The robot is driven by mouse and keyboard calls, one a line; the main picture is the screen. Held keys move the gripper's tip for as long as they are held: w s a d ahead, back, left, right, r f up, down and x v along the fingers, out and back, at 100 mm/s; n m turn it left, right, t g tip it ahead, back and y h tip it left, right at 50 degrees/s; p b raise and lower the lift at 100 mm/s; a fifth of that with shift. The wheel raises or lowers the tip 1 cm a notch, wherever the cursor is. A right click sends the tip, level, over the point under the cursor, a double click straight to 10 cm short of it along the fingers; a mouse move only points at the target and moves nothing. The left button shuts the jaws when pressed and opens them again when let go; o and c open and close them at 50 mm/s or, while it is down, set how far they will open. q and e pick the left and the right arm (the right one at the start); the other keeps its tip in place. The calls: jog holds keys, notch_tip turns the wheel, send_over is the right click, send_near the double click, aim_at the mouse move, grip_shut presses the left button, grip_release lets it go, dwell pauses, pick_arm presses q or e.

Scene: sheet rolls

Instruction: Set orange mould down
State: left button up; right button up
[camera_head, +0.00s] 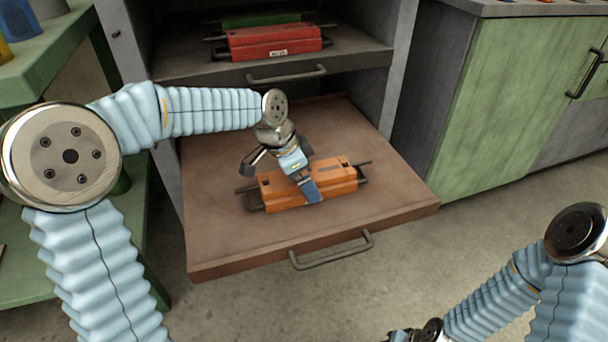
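The orange mould (338,184) is a long block with dark metal handles and end brackets. It is level, at or just above the brown pull-out shelf (225,241); I cannot tell if any gap is left under it. My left gripper (310,190) comes down on the mould's middle from above. One finger lies against its front face and the other is hidden; it looks shut on the mould. My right gripper (401,336) is at the bottom edge, mostly cut off, away from the shelf, and its fingers do not show clearly.
A red mould (273,42) and a green mould (260,19) lie on the shelf above. The brown shelf has a front handle (332,250) and bare room around the orange mould. A green cabinet (511,95) stands right, a green bench (50,47) left.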

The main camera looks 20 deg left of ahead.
pick_arm(q)
jog(key=shift+w+r, duration=0.1)
jog(key=o, duration=1.7)
jog(key=p+v, duration=0.3)
jog(key=v, duration=0.9)
